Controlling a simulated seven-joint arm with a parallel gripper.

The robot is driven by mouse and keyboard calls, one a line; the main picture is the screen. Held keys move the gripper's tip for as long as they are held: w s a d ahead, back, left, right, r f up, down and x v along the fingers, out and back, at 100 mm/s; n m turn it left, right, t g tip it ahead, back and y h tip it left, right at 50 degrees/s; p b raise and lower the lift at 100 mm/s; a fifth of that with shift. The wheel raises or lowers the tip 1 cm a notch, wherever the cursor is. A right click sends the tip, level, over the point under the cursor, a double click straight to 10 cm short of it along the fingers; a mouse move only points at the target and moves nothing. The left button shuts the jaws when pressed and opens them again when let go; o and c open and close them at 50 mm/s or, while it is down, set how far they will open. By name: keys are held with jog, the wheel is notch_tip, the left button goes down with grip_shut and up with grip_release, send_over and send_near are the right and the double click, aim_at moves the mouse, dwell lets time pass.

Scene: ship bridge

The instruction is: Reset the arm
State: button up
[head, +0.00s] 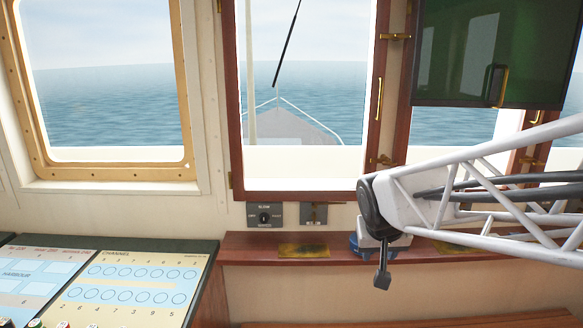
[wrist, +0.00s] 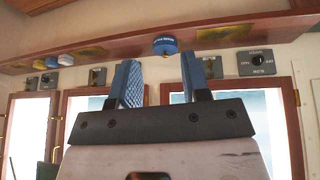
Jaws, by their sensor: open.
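My gripper (wrist: 160,72) shows in the wrist view with its two blue-padded fingers spread apart and nothing between them. The wrist picture is upside down. A round blue thing with a label (wrist: 165,46) sits at the wooden ledge (wrist: 110,51), beyond the fingertips and between them in the picture; touching cannot be made out. In the head view, my white lattice arm (head: 480,200) reaches in from the right, ending over the ledge (head: 240,246). The fingers are not clearly seen there. Blue (head: 357,241) shows beside the arm's end, partly hidden.
A rotary knob panel (head: 264,215) and a lever switch (head: 313,214) are on the wall below the middle window. A yellowish plate (head: 303,251) lies on the ledge. A dark screen (head: 450,50) hangs at upper right. A chart-like console (head: 130,285) is at lower left.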

jog(key=s+f+g+y, duration=0.1)
jog(key=s+f+g, duration=0.1)
jog(key=s, duration=1.8)
jog(key=shift+s+d+f+n, duration=0.15)
jog(key=shift+d+f+n, duration=0.1)
jog(key=shift+n, duration=0.05)
